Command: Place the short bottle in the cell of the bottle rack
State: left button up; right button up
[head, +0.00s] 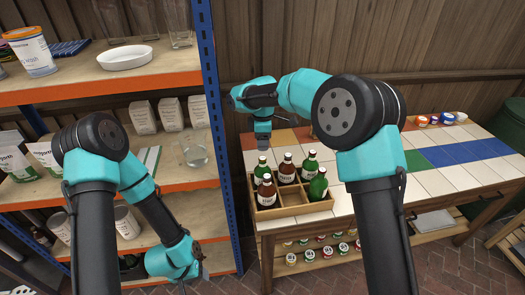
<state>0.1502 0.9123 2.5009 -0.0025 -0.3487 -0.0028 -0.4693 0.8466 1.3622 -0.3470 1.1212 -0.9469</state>
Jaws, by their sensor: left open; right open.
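The wooden bottle rack (292,211) stands at the left end of the tiled table. Brown bottles (267,192) and green bottles (318,186) stand upright in several of its cells; the front middle cell looks empty. I cannot tell which bottle is the short one. My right gripper (263,146) points down just above or behind the rack's back left green bottle (262,170); it is open and no bottle shows in it. My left gripper (192,276) is low by the bottom shelf, open, its fingers small and partly hidden. A dark object (130,262) sits beside it, mostly hidden.
The shelf unit's blue post (215,110) stands between my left arm and the table. White bags (143,117), a glass (194,150) and a white dish (125,57) sit on its shelves. Colored jars (434,119) stand at the table's back; its middle is clear.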

notch_tip(320, 180, up, 4)
jog(key=shift+f, duration=0.2)
